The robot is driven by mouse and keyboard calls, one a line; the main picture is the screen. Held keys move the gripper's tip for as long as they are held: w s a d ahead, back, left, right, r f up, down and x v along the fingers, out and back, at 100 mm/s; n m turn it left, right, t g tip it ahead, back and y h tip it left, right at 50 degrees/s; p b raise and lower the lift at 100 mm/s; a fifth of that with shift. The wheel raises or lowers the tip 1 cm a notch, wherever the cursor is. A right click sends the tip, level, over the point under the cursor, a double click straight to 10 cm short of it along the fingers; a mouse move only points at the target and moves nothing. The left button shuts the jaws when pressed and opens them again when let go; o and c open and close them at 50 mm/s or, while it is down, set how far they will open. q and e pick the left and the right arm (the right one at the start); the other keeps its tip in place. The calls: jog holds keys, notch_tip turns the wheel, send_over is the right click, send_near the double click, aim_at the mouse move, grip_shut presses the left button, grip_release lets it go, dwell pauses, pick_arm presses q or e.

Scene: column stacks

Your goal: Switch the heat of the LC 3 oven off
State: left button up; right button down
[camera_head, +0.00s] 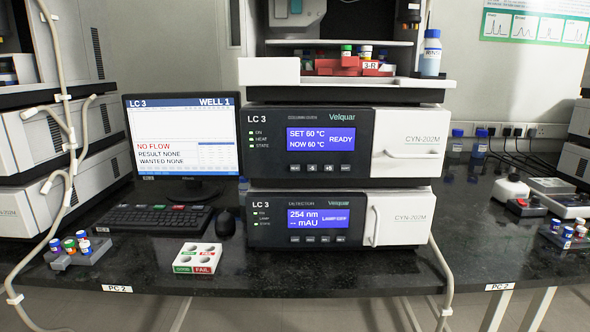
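The LC 3 oven (268,172) is the upper grey and white unit in the centre of the head view. Its blue screen (320,139) reads SET 60 °C, NOW 60 °C, READY. Small lights (251,139) labelled ON, HEAT and STATE are at its left, and they look green. A row of small buttons lies under the screen: the leftmost button (295,168) has a label too small to read surely, then a -5 button (312,168), a +5 button (329,168) and one more (345,168). The white oven door (415,142) is shut. Neither of my grippers is in view.
The LC 3 detector (265,238) stands below the oven, its screen showing 254 nm and LAMP OFF. A monitor (180,120), keyboard (150,219) and mouse (226,223) are left.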

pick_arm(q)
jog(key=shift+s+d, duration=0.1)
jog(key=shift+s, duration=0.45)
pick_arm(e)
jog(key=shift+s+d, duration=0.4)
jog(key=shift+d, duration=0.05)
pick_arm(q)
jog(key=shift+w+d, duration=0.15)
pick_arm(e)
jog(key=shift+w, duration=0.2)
